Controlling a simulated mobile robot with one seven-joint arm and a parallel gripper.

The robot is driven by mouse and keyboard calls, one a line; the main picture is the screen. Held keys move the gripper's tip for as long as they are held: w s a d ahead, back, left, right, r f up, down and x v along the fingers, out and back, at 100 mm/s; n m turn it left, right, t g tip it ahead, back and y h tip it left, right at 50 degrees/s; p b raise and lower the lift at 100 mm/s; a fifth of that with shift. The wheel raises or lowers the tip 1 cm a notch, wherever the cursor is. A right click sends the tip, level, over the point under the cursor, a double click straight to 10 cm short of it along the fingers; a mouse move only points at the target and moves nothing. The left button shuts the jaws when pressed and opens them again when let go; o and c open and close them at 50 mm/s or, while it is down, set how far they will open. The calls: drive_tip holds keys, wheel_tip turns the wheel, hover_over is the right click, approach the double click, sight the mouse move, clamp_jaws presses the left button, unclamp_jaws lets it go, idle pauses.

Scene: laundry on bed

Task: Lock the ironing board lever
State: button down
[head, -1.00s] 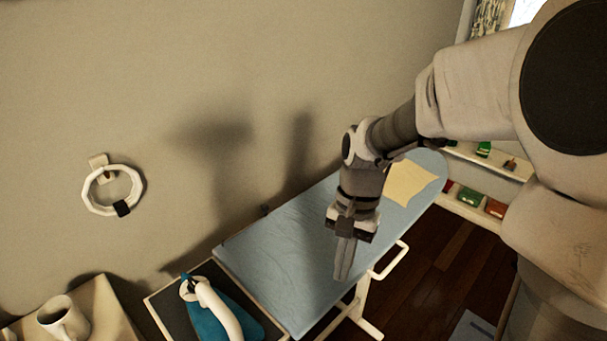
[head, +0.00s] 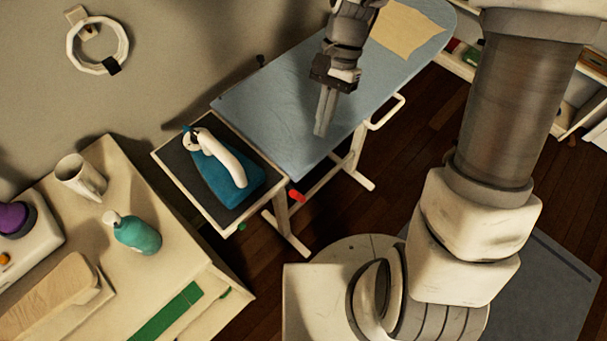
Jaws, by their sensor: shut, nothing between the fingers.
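The ironing board (head: 290,110) has a blue cover and stands against the wall on pale legs. A small red lever (head: 297,195) shows below its near end, by the leg frame. Whether it is locked cannot be told. A white loop handle (head: 388,112) juts from the board's right side. My gripper (head: 321,132) is shut and empty, pointing down in front of the board's blue top. It is above and right of the red lever in the picture, apart from it.
A teal iron (head: 225,178) rests on the dark tray (head: 175,160) at the board's near end. A yellow cloth (head: 405,30) lies at the far end. A cabinet with a mug (head: 80,178) and green bottle (head: 137,235) stands left.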

drive_tip(key=x, duration=0.9)
drive_tip(key=shift+s+a+f, duration=0.1)
drive_tip(key=shift+s+f, duration=0.15)
drive_tip(key=shift+f, duration=0.05)
drive_tip(key=shift+s+a+f, duration=0.3)
drive_tip(key=shift+s+a, duration=0.2)
drive_tip(key=shift+s, duration=0.25)
drive_tip(key=shift+s+a+f, duration=0.3)
drive_tip(key=shift+s+a, duration=0.2)
drive_tip(key=shift+s, duration=0.25)
drive_tip(key=shift+a, duration=0.1)
drive_tip(key=shift+s, duration=0.15)
